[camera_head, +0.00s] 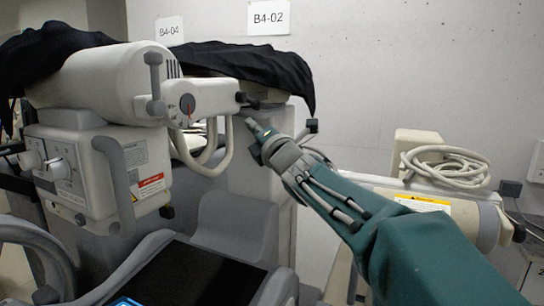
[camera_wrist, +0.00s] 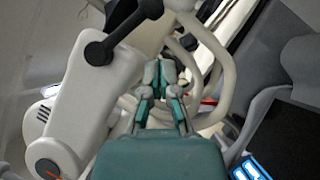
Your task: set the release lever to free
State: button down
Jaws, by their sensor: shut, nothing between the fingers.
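A short black lever with a round hub and a knobbed end (camera_head: 246,99) sits at the right end of the white machine arm (camera_head: 212,97). In the wrist view this black lever (camera_wrist: 125,31) slants across the top left. No readable label marks it as the release lever. My gripper (camera_head: 251,124) is shut and empty, just below and right of the lever in the head view. In the wrist view my gripper (camera_wrist: 160,74) points past the lever's right side, apart from it in the picture. A red-marked dial (camera_head: 187,104) is on the same white arm.
A grey upright lever (camera_head: 154,75) stands left of the dial. White looped cables (camera_head: 222,155) hang below the arm. Black covers (camera_head: 245,65) drape behind. A beige machine with a coiled cable (camera_head: 445,166) stands at right. The wall between has free room.

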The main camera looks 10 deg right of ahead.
jog(key=s+d+f+m+g+h, duration=0.5)
jog(key=s+d+f+m+h, duration=0.6)
jog(key=s+f+m, duration=0.6)
jog(key=s+a+f+m+g+y, duration=0.1)
jog(key=s+f+m+g, duration=0.8)
jog(key=s+f, duration=0.6)
jog(key=s+m, duration=0.2)
jog(key=s, duration=0.1)
jog(key=shift+f+m+y, duration=0.15)
jog(key=shift+m+y, duration=0.25)
